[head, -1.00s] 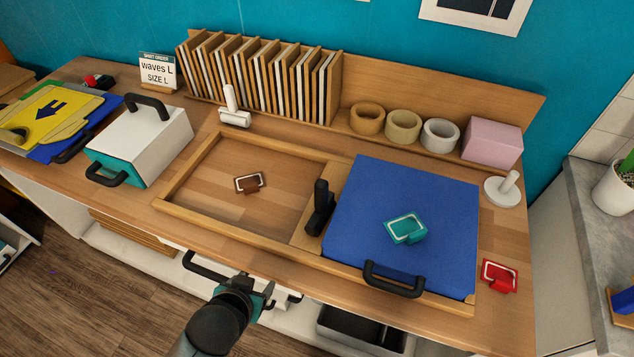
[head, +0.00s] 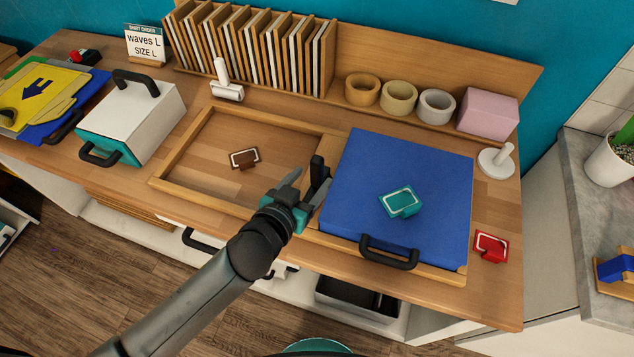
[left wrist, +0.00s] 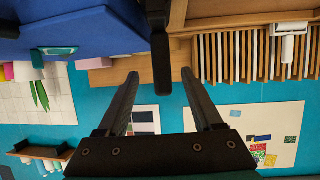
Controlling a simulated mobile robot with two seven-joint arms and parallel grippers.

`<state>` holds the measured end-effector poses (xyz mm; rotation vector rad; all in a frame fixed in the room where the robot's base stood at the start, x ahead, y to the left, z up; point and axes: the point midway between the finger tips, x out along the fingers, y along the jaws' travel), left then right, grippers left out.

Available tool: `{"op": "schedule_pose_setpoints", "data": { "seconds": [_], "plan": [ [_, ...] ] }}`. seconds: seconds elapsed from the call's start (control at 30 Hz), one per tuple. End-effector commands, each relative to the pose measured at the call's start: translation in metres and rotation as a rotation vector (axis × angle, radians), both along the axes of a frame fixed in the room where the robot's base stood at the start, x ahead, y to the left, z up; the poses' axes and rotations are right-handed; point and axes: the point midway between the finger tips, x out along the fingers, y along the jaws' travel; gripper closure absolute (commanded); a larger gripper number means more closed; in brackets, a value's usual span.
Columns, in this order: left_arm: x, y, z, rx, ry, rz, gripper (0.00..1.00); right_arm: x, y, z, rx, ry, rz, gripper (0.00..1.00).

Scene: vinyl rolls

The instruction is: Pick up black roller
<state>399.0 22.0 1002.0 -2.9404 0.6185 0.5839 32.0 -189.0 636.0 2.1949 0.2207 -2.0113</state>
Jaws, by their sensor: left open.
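The black roller (head: 318,168) stands on the wooden strip between the empty tray area and the blue pad, partly hidden by my left gripper in the head view. My left gripper (head: 308,182) is open and empty, its fingers close to the roller on its near side. In the left wrist view, the dark roller (left wrist: 159,45) hangs down from the top edge, in line with the gap between the open fingers (left wrist: 160,73). I cannot tell whether it is between the tips. My right gripper is not in view.
The blue pad (head: 400,165) with a teal clip (head: 401,202) lies right of the roller. The wooden tray (head: 180,158) holds a brown tag (head: 244,158). A white roller (head: 226,85), tape rolls (head: 398,97) and a panel rack (head: 328,60) stand behind.

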Motion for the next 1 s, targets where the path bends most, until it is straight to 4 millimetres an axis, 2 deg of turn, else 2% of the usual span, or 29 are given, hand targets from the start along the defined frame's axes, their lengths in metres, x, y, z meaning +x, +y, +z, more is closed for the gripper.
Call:
{"op": "schedule_pose_setpoints", "data": {
  "seconds": [0.1,0.37,0.7,1.0],
  "plan": [
    [0.013,-0.005,-0.006,-0.002,-0.001,0.000,0.32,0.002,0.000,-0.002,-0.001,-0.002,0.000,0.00],
    [0.024,-0.010,-0.010,0.000,0.000,0.000,0.32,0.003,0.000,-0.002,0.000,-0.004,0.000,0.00],
    [0.060,-0.024,-0.021,0.000,0.000,0.000,0.32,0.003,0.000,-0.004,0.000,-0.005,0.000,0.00],
    [0.066,-0.026,-0.025,0.000,0.001,-0.001,0.32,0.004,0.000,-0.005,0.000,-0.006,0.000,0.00]
  ]
}}
